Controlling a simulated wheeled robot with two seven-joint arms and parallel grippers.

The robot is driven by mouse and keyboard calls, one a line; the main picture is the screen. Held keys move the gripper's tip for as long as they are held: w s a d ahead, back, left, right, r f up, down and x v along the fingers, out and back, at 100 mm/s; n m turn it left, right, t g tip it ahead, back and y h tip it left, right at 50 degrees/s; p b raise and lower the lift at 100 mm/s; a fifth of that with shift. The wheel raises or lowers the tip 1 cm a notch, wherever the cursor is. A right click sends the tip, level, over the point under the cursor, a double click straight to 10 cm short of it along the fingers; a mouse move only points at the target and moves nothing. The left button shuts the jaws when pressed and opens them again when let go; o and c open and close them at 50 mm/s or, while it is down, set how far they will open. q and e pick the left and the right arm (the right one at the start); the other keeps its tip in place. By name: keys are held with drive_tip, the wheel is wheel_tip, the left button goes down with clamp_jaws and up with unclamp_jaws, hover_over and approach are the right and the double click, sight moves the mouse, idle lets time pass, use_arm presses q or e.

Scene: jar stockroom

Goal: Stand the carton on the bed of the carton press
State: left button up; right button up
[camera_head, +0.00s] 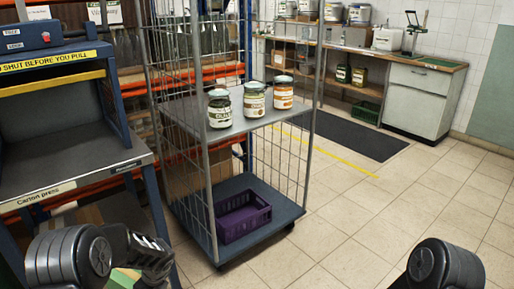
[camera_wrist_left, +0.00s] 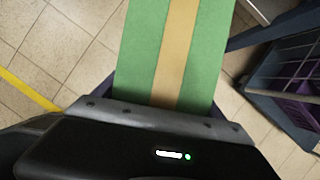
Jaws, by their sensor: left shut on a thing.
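The carton press (camera_head: 115,130) stands at the left of the head view, with a blue frame and a grey flat bed (camera_head: 70,150). Nothing stands on the visible part of the bed. The carton (camera_wrist_left: 145,50) is green with a tan stripe and fills the upper middle of the left wrist view. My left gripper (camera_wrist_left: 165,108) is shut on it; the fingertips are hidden. In the head view only a small green part of the carton (camera_head: 122,279) shows at the bottom left, below the bed's front edge. My right gripper is out of view; only my right arm shows.
A wire-sided trolley (camera_head: 285,120) stands right of the press, with several jars (camera_head: 255,100) on its upper shelf and a purple crate (camera_head: 243,216) below. A workbench (camera_head: 425,72) runs along the back. The tiled floor (camera_head: 350,215) at right is clear.

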use_arm(q)
drive_tip(key=s+d+r+n+g, duration=0.2)
drive_tip(key=s+r+n+g, duration=0.2)
drive_tip(key=s+r+n, duration=0.6)
drive_tip(key=d+r+n, duration=0.2)
drive_tip(key=d+r, duration=1)
wheel_tip(320, 180, up, 13)
drive_tip(key=p, duration=2)
drive_tip(key=shift+w+a, duration=0.25)
drive_tip(key=shift+w, duration=0.2)
